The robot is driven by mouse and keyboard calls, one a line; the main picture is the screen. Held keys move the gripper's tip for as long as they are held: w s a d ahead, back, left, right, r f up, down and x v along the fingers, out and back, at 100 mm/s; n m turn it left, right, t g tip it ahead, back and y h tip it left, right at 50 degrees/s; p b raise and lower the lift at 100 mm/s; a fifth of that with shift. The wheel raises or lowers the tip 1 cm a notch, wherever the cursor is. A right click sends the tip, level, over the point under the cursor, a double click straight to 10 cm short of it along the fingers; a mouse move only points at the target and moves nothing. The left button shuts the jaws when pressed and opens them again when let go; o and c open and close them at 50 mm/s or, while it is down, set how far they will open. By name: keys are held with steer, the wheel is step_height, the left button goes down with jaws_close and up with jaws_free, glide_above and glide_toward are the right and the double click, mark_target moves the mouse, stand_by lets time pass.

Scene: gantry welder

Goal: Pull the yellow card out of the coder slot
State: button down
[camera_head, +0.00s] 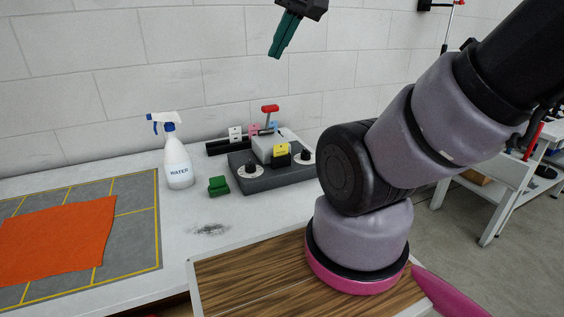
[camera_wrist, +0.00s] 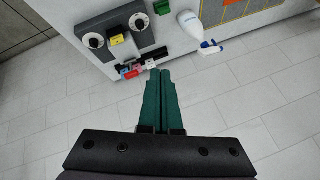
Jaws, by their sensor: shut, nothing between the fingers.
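The yellow card (camera_head: 281,149) stands upright at the front of the light grey block on the dark grey coder (camera_head: 268,182), between two round dials. The card also shows in the wrist view (camera_wrist: 116,39), on the coder at the upper left. Whether it sits fully in the slot is too small to tell. My gripper (camera_head: 278,55) has green fingers and hangs high above the bench, well apart from the card. In the wrist view the fingers (camera_wrist: 160,74) lie together, shut and empty.
A red-topped lever (camera_head: 270,109) rises behind the card. White, pink and blue cards stand in a black rack (camera_head: 218,147) at the back. A spray bottle (camera_head: 178,163), a green block (camera_head: 218,186) and an orange cloth (camera_head: 55,235) are on the left. Bare bench lies in front.

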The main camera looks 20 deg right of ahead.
steer(key=c, duration=1)
jaws_free()
steer(key=shift+w, duration=0.15)
steer(key=m+g+y, duration=0.1)
steer(key=m+g, duration=0.5)
steer(key=m, duration=0.4)
glide_above(281, 146)
steer(key=s, duration=0.3)
step_height(281, 146, down, 15)
steer(key=w+d+f+m+g+y, duration=0.1)
steer(key=w+d+f+m+y, duration=0.2)
steer(key=f, duration=0.7)
steer(key=shift+m+h, duration=0.4)
steer(key=shift+h, duration=0.4)
steer(key=x, duration=0.9)
steer(key=shift+d+f, duration=0.2)
steer(key=shift+f, duration=0.15)
jaws_close()
steer(key=shift+r, duration=0.15)
